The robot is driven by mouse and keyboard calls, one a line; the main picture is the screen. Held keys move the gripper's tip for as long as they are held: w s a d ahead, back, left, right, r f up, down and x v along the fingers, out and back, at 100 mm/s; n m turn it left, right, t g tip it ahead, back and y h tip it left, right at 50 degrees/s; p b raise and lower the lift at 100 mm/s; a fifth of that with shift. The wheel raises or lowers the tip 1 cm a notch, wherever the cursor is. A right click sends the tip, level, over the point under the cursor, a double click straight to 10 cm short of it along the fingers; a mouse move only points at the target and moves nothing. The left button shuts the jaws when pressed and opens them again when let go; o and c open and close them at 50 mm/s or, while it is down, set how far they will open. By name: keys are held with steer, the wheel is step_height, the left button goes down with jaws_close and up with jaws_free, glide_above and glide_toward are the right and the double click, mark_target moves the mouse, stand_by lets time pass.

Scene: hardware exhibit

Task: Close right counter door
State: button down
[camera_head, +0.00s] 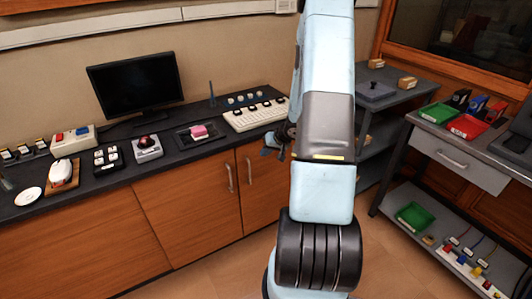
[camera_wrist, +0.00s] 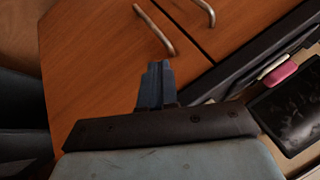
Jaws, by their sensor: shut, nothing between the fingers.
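The right counter door (camera_head: 262,190) is a brown wood panel with a metal bar handle (camera_head: 249,170), partly hidden by my arm in the head view. In the wrist view, the picture is turned, and this door (camera_wrist: 90,75) fills the left side with its handle (camera_wrist: 155,30) above my fingers. The panel looks about flush with its neighbour; a small gap cannot be told. My gripper (camera_head: 275,142) is by the counter's front edge, near the top of this door. Its fingers (camera_wrist: 156,82) are shut and empty, in front of the panel and apart from the handle.
The left counter door (camera_head: 190,215) looks flush, with its own handle (camera_head: 230,178). The dark countertop (camera_head: 110,180) holds a monitor (camera_head: 137,84), a white keyboard-like panel (camera_head: 255,114) and a pink block (camera_head: 199,131). A grey workbench (camera_head: 460,160) stands right. Floor between is clear.

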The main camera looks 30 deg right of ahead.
steer(key=s+a+r, duration=0.2)
steer(key=s+r, duration=0.1)
steer(key=r, duration=0.2)
steer(key=shift+s+a+r, duration=0.15)
steer(key=s+a+r+n+g+y, duration=0.1)
steer(key=s+a+r+n, duration=0.15)
steer(key=a+r, duration=0.7)
steer(key=s+a+r+n+y, duration=0.1)
steer(key=s+a+r, duration=0.2)
steer(key=a+r, duration=0.65)
steer(key=s+r+h, duration=0.5)
steer(key=s+r, duration=1)
steer(key=s, duration=0.4)
steer(key=shift+s+a, duration=0.2)
steer(key=shift+s, duration=0.1)
